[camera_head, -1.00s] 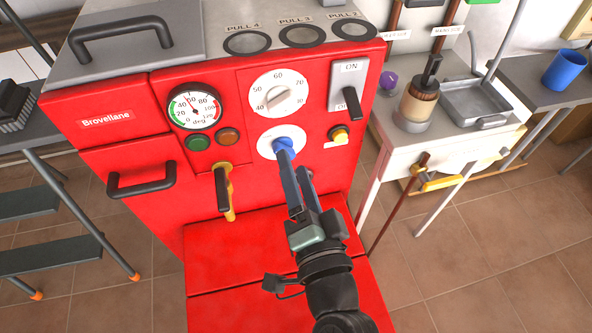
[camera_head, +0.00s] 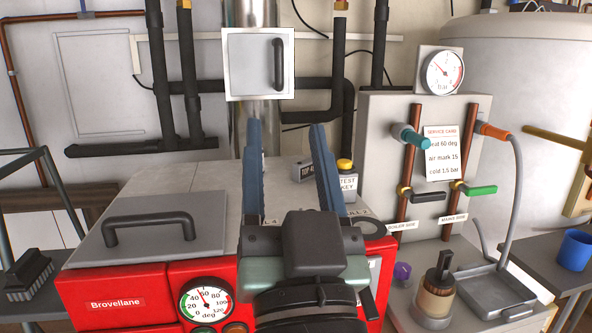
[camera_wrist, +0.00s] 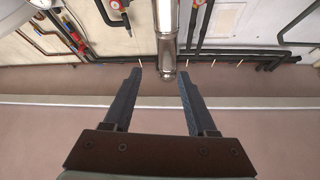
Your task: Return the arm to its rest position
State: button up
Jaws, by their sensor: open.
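My gripper (camera_head: 288,165) is raised in front of the red boiler (camera_head: 120,297), its two blue fingers pointing up, wide apart and empty. The fingers stand in front of the pipe wall in the head view, below and beside the white flue door (camera_head: 259,64). In the wrist view my gripper (camera_wrist: 158,78) is also open with nothing between the fingers. That view shows the wall with the silver flue pipe (camera_wrist: 166,40) beyond the fingers. My gripper hides part of the boiler's top and most of its front controls.
A grey lid with a black handle (camera_head: 150,228) lies on the boiler's left top. To the right are the pressure gauge (camera_head: 444,72), valve panel, a brush pot (camera_head: 436,292), a tray (camera_head: 494,291) and a blue cup (camera_head: 575,250).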

jog(key=s+r+t+h, duration=0.3)
jog(key=s+r, duration=0.4)
jog(key=r, duration=0.5)
notch_tip(320, 180, up, 26)
jog(key=p, duration=2.7)
jog(key=shift+w+d+r+n+p, duration=0.2)
jog(key=shift+w+d+n+p, duration=0.1)
jog(key=shift+w, duration=0.1)
